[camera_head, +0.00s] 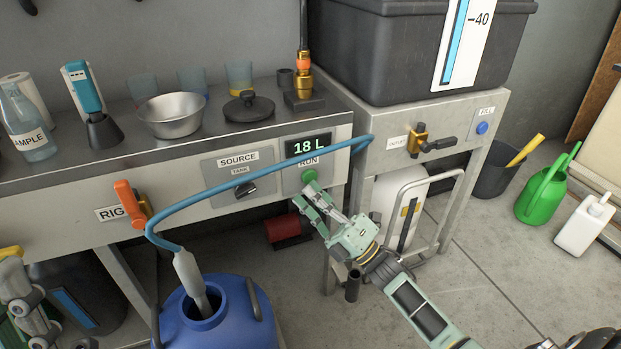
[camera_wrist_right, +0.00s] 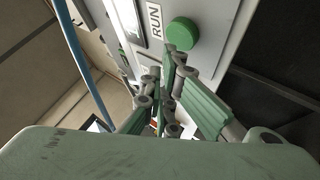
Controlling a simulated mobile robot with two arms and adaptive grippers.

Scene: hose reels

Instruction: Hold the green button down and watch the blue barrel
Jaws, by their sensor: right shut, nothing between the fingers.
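The round green button (camera_head: 309,176), under the RUN label, is on the bench's front panel beneath a display (camera_head: 308,145) reading 18 L. My right gripper (camera_head: 306,197) is shut and empty, its fingertips just below the button. In the right wrist view the fingertips (camera_wrist_right: 175,64) are close to the green button (camera_wrist_right: 182,33); I cannot tell whether they touch it. The blue barrel (camera_head: 234,312) stands on the floor in front of the bench, with a grey nozzle (camera_head: 190,281) in its opening. Its inside is dark. My left gripper (camera_head: 24,297) is partly visible at the left edge.
A blue hose (camera_head: 265,165) arcs across the panel to the nozzle. An orange-handled valve (camera_head: 133,204) and a black selector knob (camera_head: 245,190) are on the bench front.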

